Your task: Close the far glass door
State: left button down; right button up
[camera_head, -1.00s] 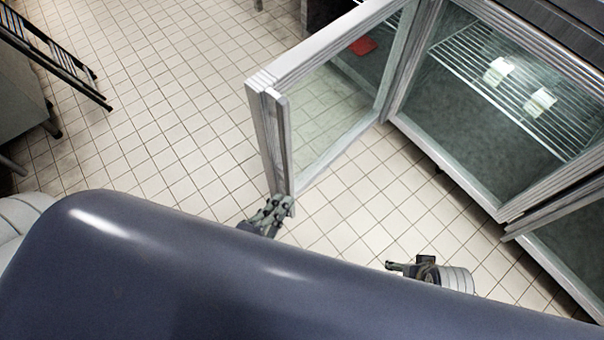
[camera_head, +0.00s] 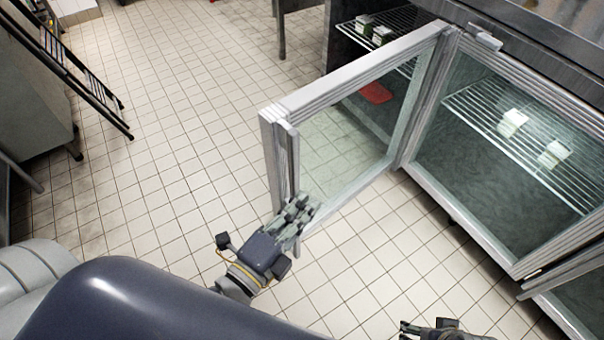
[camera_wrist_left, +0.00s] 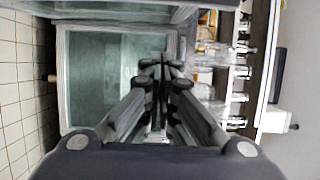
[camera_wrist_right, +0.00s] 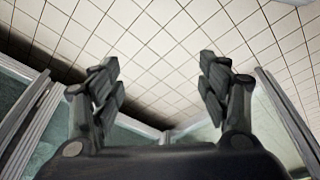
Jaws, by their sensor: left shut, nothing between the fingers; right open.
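The far glass door (camera_head: 340,130) stands open in the head view, swung out from the fridge front, with a pale metal frame around clear glass. Its free edge points left, over the floor. My left gripper (camera_head: 300,212) is at the lower corner of that free edge. Its fingers are shut with nothing between them; whether they touch the door cannot be told. They also show shut in the left wrist view (camera_wrist_left: 163,68), with a glass panel beyond. My right gripper (camera_head: 425,328) is partly cut off at the bottom of the head view; in the right wrist view (camera_wrist_right: 160,80) it is open and empty.
The fridge's near section (camera_head: 520,170) has a closed glass front with a wire shelf and small white boxes inside. A red item (camera_head: 376,92) shows behind the open door. A dark rack (camera_head: 70,70) stands at far left. The tiled floor (camera_head: 190,130) between is clear.

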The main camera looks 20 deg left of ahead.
aim_at(300, 179)
pick_arm(q)
jog(key=w+a+p, duration=0.1)
jog(key=w+a, duration=0.1)
jog(key=w, duration=0.4)
jog(key=shift+a, duration=0.2)
pick_arm(e)
notch_tip(300, 179, down, 6)
pick_arm(q)
jog(key=shift+a, duration=0.15)
pick_arm(e)
jog(key=shift+a, duration=0.1)
